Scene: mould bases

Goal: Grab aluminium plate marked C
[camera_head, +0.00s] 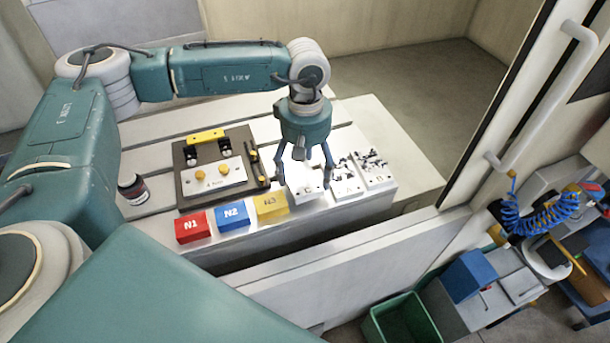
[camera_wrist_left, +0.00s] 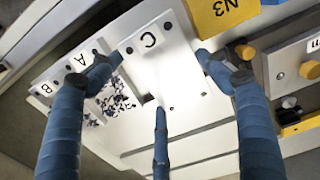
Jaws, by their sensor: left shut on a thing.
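The white aluminium plate marked C (camera_wrist_left: 180,72) lies between the fingers of my left gripper (camera_wrist_left: 157,62) in the left wrist view. Two blue fingers sit at its opposite sides, and the third finger reaches in below. In the head view my left gripper (camera_head: 307,178) points down, shut on this plate (camera_head: 306,194), which is partly covered by the fingers. I cannot tell whether the plate is clear of the table. Plates marked A (camera_wrist_left: 84,66) and B (camera_wrist_left: 48,92) are beside it; dark chips lie around them. My right gripper is not in view.
Red N1 (camera_head: 192,228), blue N2 (camera_head: 232,215) and yellow N3 (camera_head: 271,206) blocks line the front of the white table (camera_head: 150,156). A dark mould base (camera_head: 192,190) with a plate, knobs and a yellow bar stands behind them.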

